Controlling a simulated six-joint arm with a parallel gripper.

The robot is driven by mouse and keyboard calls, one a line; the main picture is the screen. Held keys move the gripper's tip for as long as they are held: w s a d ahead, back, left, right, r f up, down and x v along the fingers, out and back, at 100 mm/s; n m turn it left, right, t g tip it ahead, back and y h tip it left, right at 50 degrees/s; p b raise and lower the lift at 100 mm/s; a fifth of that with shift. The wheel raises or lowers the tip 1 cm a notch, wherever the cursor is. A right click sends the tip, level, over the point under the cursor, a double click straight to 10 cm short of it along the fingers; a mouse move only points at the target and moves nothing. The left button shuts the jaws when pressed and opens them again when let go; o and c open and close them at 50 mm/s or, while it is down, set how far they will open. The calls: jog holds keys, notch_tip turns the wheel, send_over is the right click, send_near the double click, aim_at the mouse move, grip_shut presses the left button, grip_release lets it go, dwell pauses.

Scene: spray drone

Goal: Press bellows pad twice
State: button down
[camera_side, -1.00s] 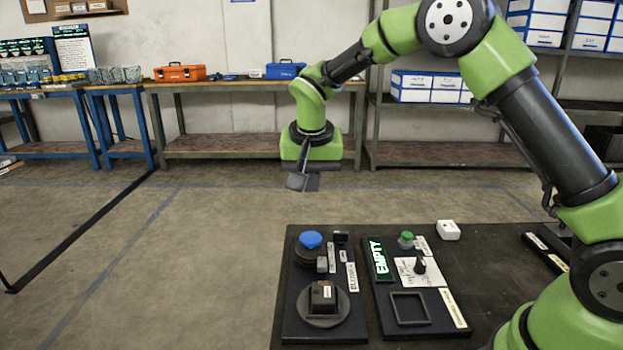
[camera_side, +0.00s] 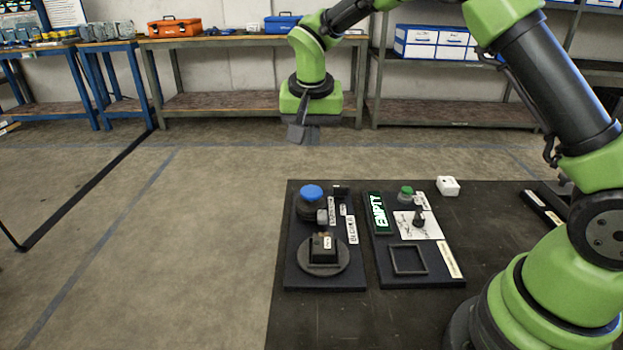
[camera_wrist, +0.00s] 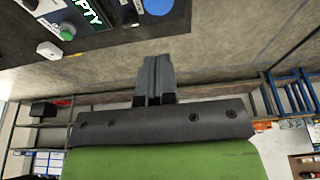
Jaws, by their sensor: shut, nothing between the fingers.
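The bellows pad, a blue round cap (camera_side: 312,192) on a dark base, stands at the back left of the left black panel in the side view. Its blue edge (camera_wrist: 158,6) shows at the top of the wrist view, cut off by the frame. My gripper (camera_side: 302,136) hangs in the side view above the pad in the picture, apart from it. In the wrist view its two fingers (camera_wrist: 157,62) are together with nothing between them.
The left panel also carries a black block (camera_side: 322,248) on a round disc. The right panel holds a lit EMPTY display (camera_side: 379,213), a green button (camera_side: 406,192), a dark knob (camera_side: 420,216) and a square frame (camera_side: 408,260). A white box (camera_side: 448,186) stands behind.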

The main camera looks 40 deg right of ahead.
send_near(312, 192)
jog(key=x, duration=0.5)
jog(key=shift+w+d+f, duration=0.15)
jog(key=shift+w+d, duration=0.15)
jog(key=shift+w, duration=0.05)
jog(key=shift+f, duration=0.7)
jog(key=shift+f, duration=0.1)
jog(key=shift+f, duration=0.95)
jog(key=v, duration=1.4)
jog(key=shift+w+d+r, duration=0.2)
jog(key=shift+w+d, duration=0.15)
jog(key=shift+w, duration=0.05)
